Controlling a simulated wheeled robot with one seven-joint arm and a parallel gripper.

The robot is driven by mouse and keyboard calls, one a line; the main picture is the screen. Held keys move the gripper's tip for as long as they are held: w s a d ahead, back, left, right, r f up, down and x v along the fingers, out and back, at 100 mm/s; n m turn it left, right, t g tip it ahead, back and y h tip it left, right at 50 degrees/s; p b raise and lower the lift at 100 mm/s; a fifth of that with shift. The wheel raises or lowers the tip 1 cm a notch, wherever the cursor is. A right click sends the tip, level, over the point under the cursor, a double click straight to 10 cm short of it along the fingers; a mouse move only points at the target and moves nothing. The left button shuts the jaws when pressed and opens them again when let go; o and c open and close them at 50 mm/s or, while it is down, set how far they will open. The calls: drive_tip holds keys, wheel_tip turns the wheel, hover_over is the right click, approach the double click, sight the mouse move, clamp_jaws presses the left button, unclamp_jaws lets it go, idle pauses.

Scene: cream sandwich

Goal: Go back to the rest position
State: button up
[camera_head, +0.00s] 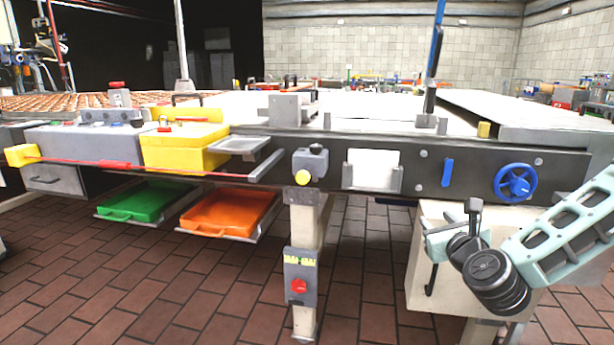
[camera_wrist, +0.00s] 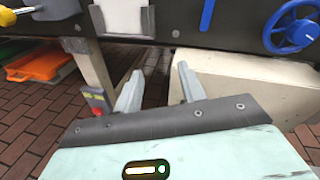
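My gripper (camera_wrist: 158,84) shows in the wrist view with its two grey fingers apart and nothing between them. It is open and empty. In the head view my arm reaches in from the right, in front of the machine's black side panel (camera_head: 402,176) and low beside a cream box-shaped part (camera_head: 422,295). The fingers are small and partly hidden by my wrist there. In the wrist view the fingers point at the machine's underside, with the cream part (camera_wrist: 255,85) close on the right. I cannot tell whether they touch it.
A blue handwheel (camera_head: 514,182) sticks out of the panel above my arm. A post with a red button (camera_head: 299,286) stands to the left. Green (camera_head: 143,201) and orange (camera_head: 226,210) trays hang below the yellow box (camera_head: 185,150). The brick floor (camera_head: 110,285) at the front left is clear.

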drive_tip(key=s+a+f+n+g+y, duration=0.3)
drive_tip(key=s+a+n+g+y, duration=0.1)
drive_tip(key=a+n, duration=0.55)
drive_tip(key=s+a+f+n+g+y, duration=0.3)
drive_tip(key=s+a+n+g, duration=0.15)
drive_tip(key=a+n, duration=0.5)
drive_tip(key=s+a+n+g+h, duration=0.2)
drive_tip(key=s+n+g, duration=0.3)
drive_tip(key=s+n, duration=0.9)
drive_tip(key=s+d+r+n+g+h, duration=0.3)
drive_tip(key=s+r+n, duration=0.1)
drive_tip(key=s+n, duration=0.6)
wheel_tip(320, 180, up, 26)
drive_tip(key=s+m+p, duration=0.1)
drive_tip(key=p, duration=2.4)
drive_tip(key=shift+d+p, duration=0.25)
drive_tip(key=shift+p, duration=0.05)
drive_tip(key=shift+s+g, duration=0.1)
drive_tip(key=shift+g, duration=0.15)
